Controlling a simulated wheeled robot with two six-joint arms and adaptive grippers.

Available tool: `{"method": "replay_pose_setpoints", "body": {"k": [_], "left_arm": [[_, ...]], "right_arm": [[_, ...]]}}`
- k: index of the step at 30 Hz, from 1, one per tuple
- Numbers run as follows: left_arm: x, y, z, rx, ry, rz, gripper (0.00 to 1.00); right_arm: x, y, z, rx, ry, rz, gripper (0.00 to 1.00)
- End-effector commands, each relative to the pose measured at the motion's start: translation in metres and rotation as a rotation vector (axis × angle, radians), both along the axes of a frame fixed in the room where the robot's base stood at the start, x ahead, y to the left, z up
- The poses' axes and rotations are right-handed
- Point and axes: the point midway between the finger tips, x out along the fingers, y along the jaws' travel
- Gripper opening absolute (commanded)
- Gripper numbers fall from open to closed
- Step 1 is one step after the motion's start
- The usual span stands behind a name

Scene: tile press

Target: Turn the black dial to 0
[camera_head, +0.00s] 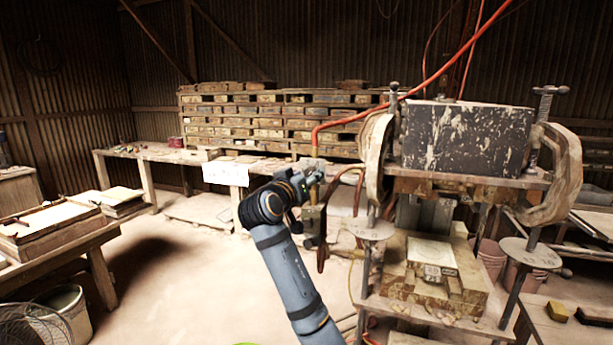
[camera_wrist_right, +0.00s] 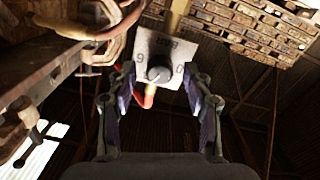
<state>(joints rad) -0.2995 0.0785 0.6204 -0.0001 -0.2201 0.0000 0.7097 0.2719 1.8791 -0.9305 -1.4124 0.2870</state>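In the right wrist view, a round dark grey dial (camera_wrist_right: 159,73) sits at the lower middle of a pale square plate (camera_wrist_right: 177,54) marked "BAR", "6" and "0". My right gripper (camera_wrist_right: 160,80) is open, with one finger to each side of the dial and a visible gap on both sides. In the head view, my right gripper (camera_head: 303,184) is beside the press's left side, near hose fittings. The dial cannot be made out there. I cannot read the dial's exact setting. My left gripper is not in view.
The press (camera_head: 465,140) with its C-shaped clamps stands just right of my right arm. An orange hose (camera_head: 400,97) runs to the fittings. A workbench (camera_head: 60,240) is at the left, with a bucket (camera_head: 65,308) below. Open floor lies between them.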

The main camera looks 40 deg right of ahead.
Motion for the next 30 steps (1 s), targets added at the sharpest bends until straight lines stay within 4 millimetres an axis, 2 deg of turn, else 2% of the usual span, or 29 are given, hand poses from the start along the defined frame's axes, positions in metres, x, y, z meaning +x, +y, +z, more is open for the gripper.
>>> {"method": "replay_pose_setpoints", "body": {"k": [1, 10, 20, 30], "left_arm": [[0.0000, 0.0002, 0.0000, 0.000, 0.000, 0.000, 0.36], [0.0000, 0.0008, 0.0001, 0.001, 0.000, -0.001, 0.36], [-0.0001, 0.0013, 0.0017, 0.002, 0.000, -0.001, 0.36], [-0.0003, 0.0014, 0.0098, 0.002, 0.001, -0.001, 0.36]], "right_arm": [[0.0000, 0.0001, 0.0001, 0.000, 0.000, 0.000, 0.41], [-0.0001, 0.0003, 0.0003, 0.000, 0.000, 0.000, 0.01], [-0.0001, 0.0003, 0.0007, -0.020, 0.038, 0.001, 0.00], [0.0001, 0.0000, 0.0014, -0.129, 0.249, -0.001, 0.00]]}}
